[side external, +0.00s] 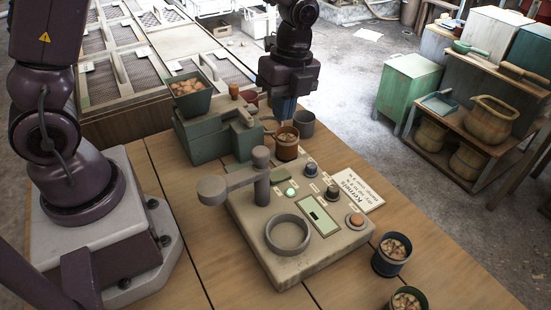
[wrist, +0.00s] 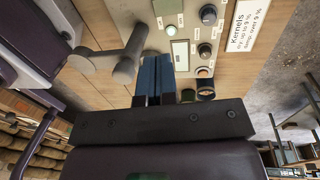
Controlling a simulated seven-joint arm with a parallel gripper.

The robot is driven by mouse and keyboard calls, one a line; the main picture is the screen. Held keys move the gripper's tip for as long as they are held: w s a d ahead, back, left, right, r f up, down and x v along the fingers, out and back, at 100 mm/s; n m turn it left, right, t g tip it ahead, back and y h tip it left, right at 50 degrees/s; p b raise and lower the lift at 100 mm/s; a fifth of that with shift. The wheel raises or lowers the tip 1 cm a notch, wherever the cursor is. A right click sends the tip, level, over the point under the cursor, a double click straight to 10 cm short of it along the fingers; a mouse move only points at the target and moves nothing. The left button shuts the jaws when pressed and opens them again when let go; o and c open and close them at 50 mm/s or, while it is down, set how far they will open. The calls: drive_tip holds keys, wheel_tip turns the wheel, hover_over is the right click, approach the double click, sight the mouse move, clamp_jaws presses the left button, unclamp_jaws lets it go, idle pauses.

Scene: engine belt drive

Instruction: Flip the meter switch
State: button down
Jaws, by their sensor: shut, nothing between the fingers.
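The meter (side external: 255,235) is a beige box on the wooden table, with a round cup-like ring, a post with a side arm, a lit green button (side external: 291,193), a small display (side external: 318,214) and several round knobs. Two knobs are dark, one (side external: 310,170) and another (side external: 333,193); one is orange-brown (side external: 355,220). Their labels are too small to read, so I cannot tell which is the switch. In the wrist view the panel (wrist: 150,12) lies beyond my blue fingertips. My gripper (side external: 285,108) is shut and empty, pointing down behind the meter, above the cups there.
A green machine (side external: 205,135) with a hopper of kernels stands behind the meter. A brown cup (side external: 286,143) and a grey cup (side external: 304,123) stand beside it. Cups of kernels (side external: 391,255) stand at the front right. A "Kernels" card (side external: 358,190) lies right of the meter.

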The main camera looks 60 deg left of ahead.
sight(278, 173)
drive_tip(key=f, duration=0.4)
drive_tip(key=s+f, duration=0.1)
drive_tip(key=f, duration=0.4)
drive_tip(key=s+f, duration=0.1)
drive_tip(key=f, duration=0.3)
drive_tip(key=shift+f, duration=0.4)
drive_tip(key=shift+s+f, duration=0.1)
drive_tip(key=shift+f, duration=0.15)
drive_tip(key=shift+w+r, duration=0.2)
drive_tip(key=shift+w, duration=0.65)
